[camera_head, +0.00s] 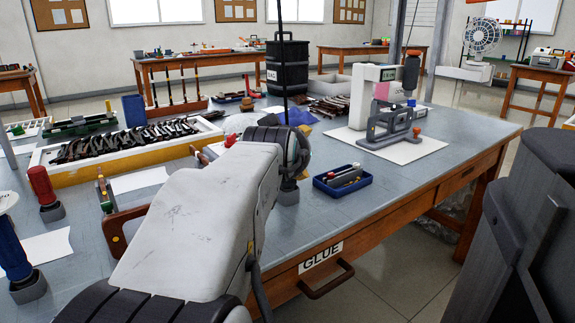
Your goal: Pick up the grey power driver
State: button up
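A grey block-like base (289,194) stands on the workbench just beyond the end of my arm. It resembles the bases of the red and blue drivers and may belong to the grey power driver. Whatever is above it is mostly hidden. My gripper (298,152) is at the arm's far end, above and in front of this base. My white arm link and dark wrist hide its fingers, so I cannot see whether they are open or touch anything.
A red driver (42,190) and a blue driver (13,252) stand at the left. A blue tray (342,184) lies right of the base. A grey fixture (391,128) stands behind it on white paper. A wooden-sided tray (75,176) of dark frames is left. The bench's front right is bare.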

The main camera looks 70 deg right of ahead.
jog(key=shift+r, duration=0.1)
jog(key=c, duration=1.1)
